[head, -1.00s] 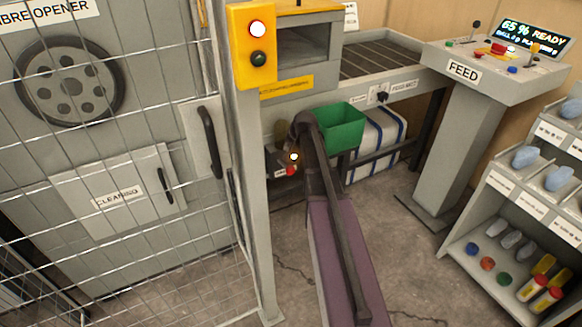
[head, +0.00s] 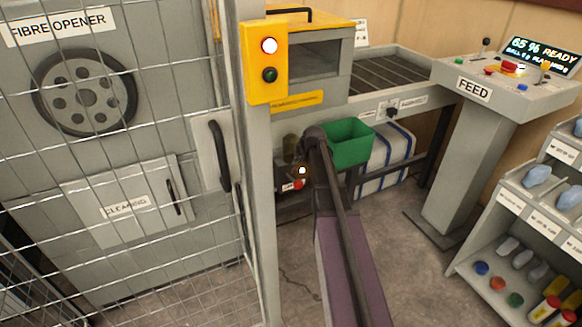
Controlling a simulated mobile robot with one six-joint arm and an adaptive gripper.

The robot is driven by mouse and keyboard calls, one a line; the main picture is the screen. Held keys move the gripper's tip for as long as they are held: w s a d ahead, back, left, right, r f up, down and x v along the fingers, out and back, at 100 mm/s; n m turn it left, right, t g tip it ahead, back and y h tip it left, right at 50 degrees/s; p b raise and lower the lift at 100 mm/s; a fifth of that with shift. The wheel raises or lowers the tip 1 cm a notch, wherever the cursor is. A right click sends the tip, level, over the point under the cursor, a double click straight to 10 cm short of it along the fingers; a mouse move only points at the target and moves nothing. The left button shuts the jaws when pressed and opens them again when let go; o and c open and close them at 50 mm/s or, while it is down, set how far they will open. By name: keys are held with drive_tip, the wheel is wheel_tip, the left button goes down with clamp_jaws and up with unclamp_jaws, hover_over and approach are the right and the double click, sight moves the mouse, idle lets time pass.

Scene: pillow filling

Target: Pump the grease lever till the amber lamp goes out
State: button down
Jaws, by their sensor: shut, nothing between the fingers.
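The small grease unit sits low on the machine, behind my dark arm link. Its lamp (head: 302,170) shows a bright, whitish centre and looks lit. A red knob or button (head: 298,184) is just below the lamp, beside a small white label. A dark olive cylinder (head: 290,148) stands above them. I cannot make out the grease lever; my arm covers part of this area. My arm reaches forward to the unit, but its gripper is hidden behind the arm link, so its fingers and any contact do not show.
A green bin (head: 348,143) is just right of my arm, before a blue-striped white bale (head: 385,165). A mesh fence (head: 120,230) and its post (head: 264,220) stand left. The FEED console (head: 500,85) and a shelf (head: 480,240) stand right. Floor between is clear.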

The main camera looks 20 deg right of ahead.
sight(298, 181)
drive_tip(key=shift+r, duration=0.15)
idle(0.7)
drive_tip(key=r+p, duration=0.1)
drive_tip(key=p, duration=0.1)
drive_tip(key=w+r+p, duration=0.1)
drive_tip(key=r, duration=0.1)
drive_tip(key=shift+r+p, duration=0.2)
drive_tip(key=shift+p, duration=0.15)
drive_tip(key=shift+f, duration=0.15)
drive_tip(key=f+b, duration=0.2)
drive_tip(key=b, duration=0.1)
drive_tip(key=s+f+b, duration=0.1)
drive_tip(key=f+b, duration=0.1)
drive_tip(key=f, duration=0.1)
drive_tip(key=s+f+b, duration=0.1)
drive_tip(key=f+b, duration=0.2)
drive_tip(key=shift+s+f+b, duration=0.15)
drive_tip(key=shift+b, duration=0.15)
